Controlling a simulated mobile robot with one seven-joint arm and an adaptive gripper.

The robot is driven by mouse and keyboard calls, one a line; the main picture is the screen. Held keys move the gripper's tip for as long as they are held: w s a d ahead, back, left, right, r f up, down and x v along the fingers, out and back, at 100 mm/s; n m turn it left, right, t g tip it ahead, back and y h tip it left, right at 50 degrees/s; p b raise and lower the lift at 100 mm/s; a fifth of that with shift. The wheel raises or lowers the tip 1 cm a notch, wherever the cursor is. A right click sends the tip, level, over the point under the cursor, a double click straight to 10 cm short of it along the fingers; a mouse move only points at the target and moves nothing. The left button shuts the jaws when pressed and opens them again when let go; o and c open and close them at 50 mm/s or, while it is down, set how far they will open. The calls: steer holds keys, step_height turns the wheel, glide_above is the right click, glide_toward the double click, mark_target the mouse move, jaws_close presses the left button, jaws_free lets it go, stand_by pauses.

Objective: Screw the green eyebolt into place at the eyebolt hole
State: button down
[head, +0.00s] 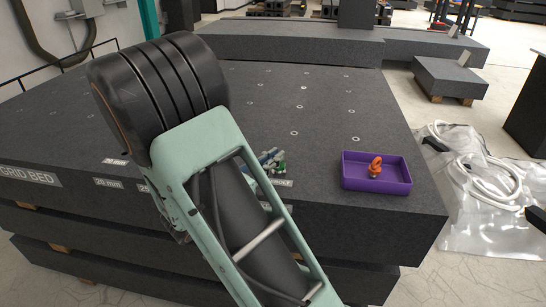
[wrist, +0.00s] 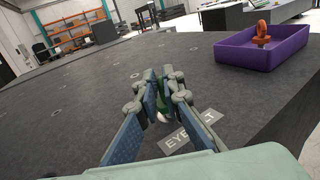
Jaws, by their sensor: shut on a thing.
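My gripper (wrist: 166,80) is shut on the green eyebolt (wrist: 161,104), just above the granite bed near the label that begins "EYE" (wrist: 188,136). Only a narrow green strip and a pale lower end of the eyebolt show between the fingers. In the head view my gripper (head: 271,160) is partly hidden behind my arm, over the bed's front edge. The eyebolt hole is hidden by the gripper and the eyebolt. I cannot tell whether the eyebolt's end is in the hole or above it.
A purple tray (head: 376,184) with an orange eyebolt (head: 375,167) stands on the bed to the right of my gripper. The dark granite bed (head: 320,120) has several small holes and is otherwise clear behind. Plastic-wrapped white hose (head: 480,175) lies on the floor at right.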

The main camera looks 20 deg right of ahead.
steer(key=shift+f+b, duration=0.35)
steer(key=shift+f, duration=0.25)
